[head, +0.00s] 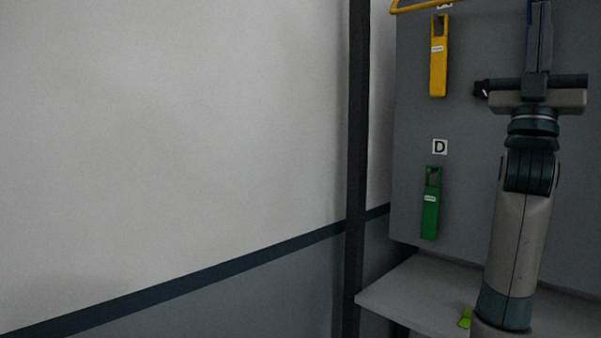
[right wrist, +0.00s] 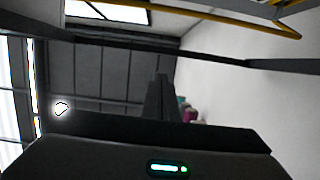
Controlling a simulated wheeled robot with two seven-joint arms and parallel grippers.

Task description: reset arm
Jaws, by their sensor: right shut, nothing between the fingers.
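My right arm rises along the right side of the head view. Its right gripper (head: 539,30) points up at the top edge, in front of the grey panel, and its tips may be cut off by the frame. In the right wrist view the fingers (right wrist: 160,97) stand together, shut, with nothing seen between them. My left gripper is in neither view.
A yellow holder (head: 438,70) and a green holder (head: 430,210) hang on the grey panel (head: 470,200), left of my arm. A "D" label (head: 440,146) is above the green one. A grey shelf (head: 400,298) lies below, with a small green object (head: 465,318). A dark post (head: 357,150) stands left.

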